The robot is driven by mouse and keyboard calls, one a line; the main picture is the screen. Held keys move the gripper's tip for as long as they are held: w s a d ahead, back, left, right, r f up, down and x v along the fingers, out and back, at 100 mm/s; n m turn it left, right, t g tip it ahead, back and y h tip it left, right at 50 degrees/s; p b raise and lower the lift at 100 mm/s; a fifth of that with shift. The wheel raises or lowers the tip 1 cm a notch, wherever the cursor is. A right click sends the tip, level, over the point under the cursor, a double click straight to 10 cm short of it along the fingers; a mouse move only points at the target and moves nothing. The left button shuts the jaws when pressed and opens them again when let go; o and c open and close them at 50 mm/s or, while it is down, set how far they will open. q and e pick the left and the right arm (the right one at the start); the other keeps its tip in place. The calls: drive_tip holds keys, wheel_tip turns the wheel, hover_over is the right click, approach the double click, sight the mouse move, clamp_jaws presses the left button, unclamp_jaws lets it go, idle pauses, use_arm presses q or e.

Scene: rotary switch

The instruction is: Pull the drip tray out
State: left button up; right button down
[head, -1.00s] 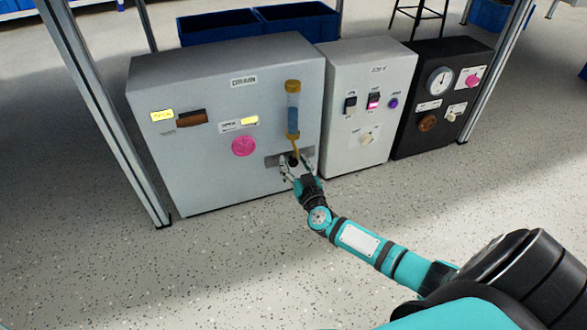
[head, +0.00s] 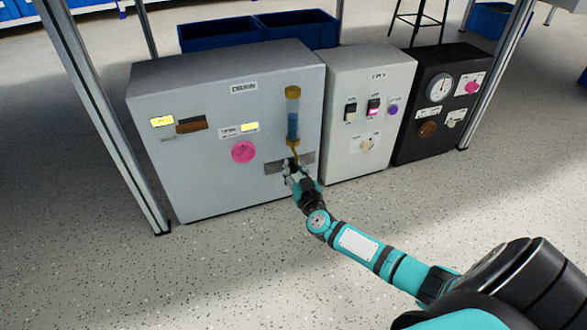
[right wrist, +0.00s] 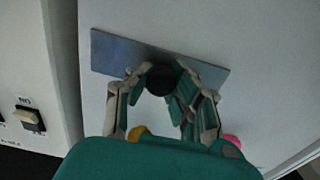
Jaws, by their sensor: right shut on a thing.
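The drip tray shows as a flat grey metal front plate (head: 273,168) low on the right of the DRAIN cabinet (head: 200,190). The plate also shows in the right wrist view (right wrist: 110,50), with a round black knob (right wrist: 160,80) at its middle. My right gripper (head: 292,167) is at the plate, its fingers on both sides of the knob and shut on it. In the right wrist view my right gripper (right wrist: 163,84) partly hides the plate's lower edge. I cannot tell whether the plate stands out from the cabinet face. My left gripper is not in view.
A sight tube (head: 292,115) with blue liquid stands above the tray, its spout ending just over it. A pink knob (head: 243,152) is to the left. A light grey switch cabinet (head: 365,115) and a black one (head: 440,100) stand right. The floor in front is clear.

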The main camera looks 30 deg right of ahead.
drive_tip(key=p+v, duration=0.7)
drive_tip(key=v, duration=0.2)
drive_tip(key=shift+s, duration=0.2)
drive_tip(key=c, duration=1.1)
unclamp_jaws()
drive_tip(key=v, duration=1.2)
drive_tip(key=shift+f, duration=0.1)
drive_tip(key=shift+w, duration=0.1)
